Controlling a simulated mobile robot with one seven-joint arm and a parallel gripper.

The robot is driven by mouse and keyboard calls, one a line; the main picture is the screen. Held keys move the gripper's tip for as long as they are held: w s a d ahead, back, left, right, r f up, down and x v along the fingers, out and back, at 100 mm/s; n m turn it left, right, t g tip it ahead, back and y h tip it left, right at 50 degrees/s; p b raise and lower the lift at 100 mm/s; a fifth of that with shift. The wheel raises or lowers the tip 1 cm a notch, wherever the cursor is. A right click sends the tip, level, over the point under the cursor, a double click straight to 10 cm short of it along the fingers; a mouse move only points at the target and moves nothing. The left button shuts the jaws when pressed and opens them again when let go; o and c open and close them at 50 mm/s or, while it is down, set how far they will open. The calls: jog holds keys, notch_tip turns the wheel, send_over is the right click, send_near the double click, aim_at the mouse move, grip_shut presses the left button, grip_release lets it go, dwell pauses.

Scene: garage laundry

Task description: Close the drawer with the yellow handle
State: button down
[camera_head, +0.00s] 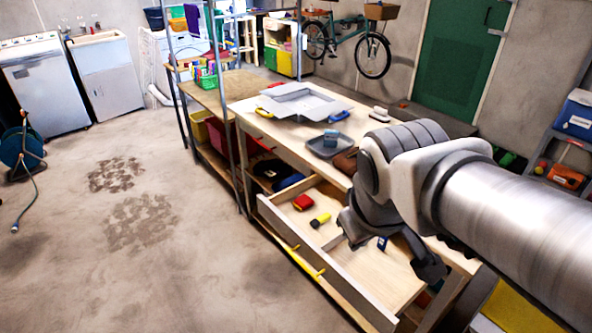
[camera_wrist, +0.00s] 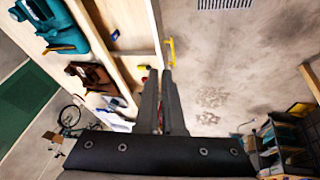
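The drawer (camera_head: 340,285) under the wooden workbench is pulled far out. Its yellow handle (camera_head: 307,265) runs along the front panel. A red item (camera_head: 303,202) and a yellow-green item (camera_head: 320,220) lie inside it. In the wrist view the yellow handle (camera_wrist: 170,51) shows just beyond my fingertips, apart from them as far as I can see. My gripper (camera_wrist: 160,75) has its fingers close together with only a narrow gap and nothing visible held.
The concrete floor (camera_head: 150,270) in front of the drawer is clear. A hose reel (camera_head: 22,148) stands far left.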

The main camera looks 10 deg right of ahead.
jog(key=w+f+n+g+h+b, duration=0.1)
jog(key=w+f+n, duration=0.2)
jog(key=f+n, duration=0.25)
jog(key=w+f+n+g+h, duration=0.1)
jog(key=w+f+n, duration=0.2)
jog(key=f+n, duration=0.25)
jog(key=n+g+b, duration=0.1)
jog(key=n, duration=0.9)
send_near(341, 288)
jog(key=s+a+r, duration=0.4)
jog(key=shift+y, duration=0.3)
jog(key=shift+w+d+f+b, duration=0.55)
jog(key=shift+d+f+b, duration=0.3)
jog(key=shift+f, duration=0.8)
jog(key=shift+w+d+f+b, duration=0.6)
jog(key=shift+d+f, duration=0.35)
jog(key=shift+f, duration=0.7)
jog(key=shift+w+d+f+b, duration=0.5)
jog(key=shift+d+f+b, duration=0.35)
jog(key=shift+f, duration=0.85)
jog(key=shift+d, duration=0.1)
